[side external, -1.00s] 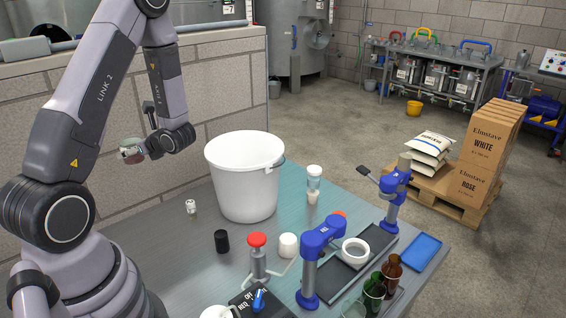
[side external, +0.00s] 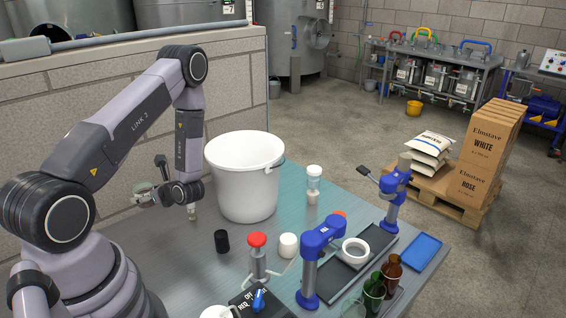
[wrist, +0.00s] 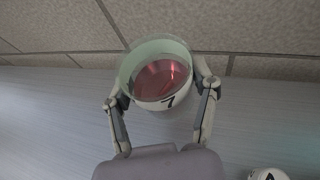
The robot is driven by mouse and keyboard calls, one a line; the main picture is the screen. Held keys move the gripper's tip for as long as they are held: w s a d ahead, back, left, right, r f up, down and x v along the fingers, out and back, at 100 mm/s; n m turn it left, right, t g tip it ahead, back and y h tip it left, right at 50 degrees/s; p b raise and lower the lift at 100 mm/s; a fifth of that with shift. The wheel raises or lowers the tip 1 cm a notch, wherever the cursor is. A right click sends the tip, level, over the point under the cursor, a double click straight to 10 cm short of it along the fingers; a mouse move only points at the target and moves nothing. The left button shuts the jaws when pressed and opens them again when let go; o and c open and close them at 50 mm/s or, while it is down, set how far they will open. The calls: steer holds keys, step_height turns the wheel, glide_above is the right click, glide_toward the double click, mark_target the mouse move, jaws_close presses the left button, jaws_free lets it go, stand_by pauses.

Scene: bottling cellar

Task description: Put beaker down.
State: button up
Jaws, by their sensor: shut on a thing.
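The beaker (wrist: 158,74) is in the wrist view, with a pale green rim, red liquid inside and a white label marked 7. My gripper (wrist: 162,90) is shut on it, one finger on each side. In the side view my gripper (side external: 152,196) is at the left, near the block wall, and the beaker (side external: 143,189) shows small in it. The beaker looks held above the metal table (side external: 165,255); the gap beneath it cannot be judged exactly.
A white bucket (side external: 245,185) stands right of my wrist. A small vial (side external: 192,212) is just below the wrist, and a white-capped item (wrist: 268,174) shows at the wrist view's lower right. A black cylinder (side external: 221,241) stands nearer the front. The block wall (side external: 70,130) borders the table behind.

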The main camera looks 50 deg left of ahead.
mark_target(154, 223)
step_height(154, 223, down, 7)
steer(key=shift+r, duration=0.2)
steer(key=shift+f, duration=0.25)
steer(key=o, duration=1.2)
